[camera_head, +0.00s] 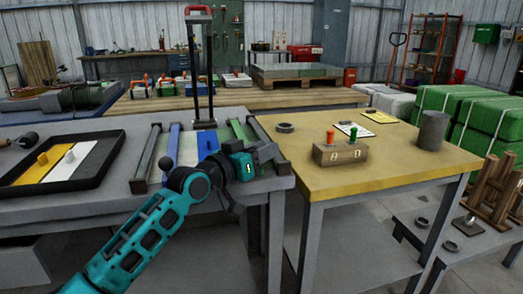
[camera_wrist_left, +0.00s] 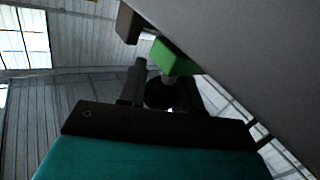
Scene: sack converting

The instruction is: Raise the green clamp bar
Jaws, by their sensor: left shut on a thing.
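The green clamp bar (camera_head: 238,130) lies lengthwise on the right side of the fixture on the grey bench. Its near end is partly hidden by my left gripper (camera_head: 264,153), which is at the bar's near end. In the left wrist view, the green end of the bar (camera_wrist_left: 172,57) shows just beyond my left gripper (camera_wrist_left: 162,90), with a dark round part between the fingers. The left gripper is shut on the bar; the exact contact is dark and hard to see. A blue bar (camera_head: 173,146) lies on the fixture's left side. My right gripper is not in view.
A black tray (camera_head: 100,170) with yellow and white pieces lies left of the fixture. A tall black post with a red top (camera_head: 198,10) stands behind it.

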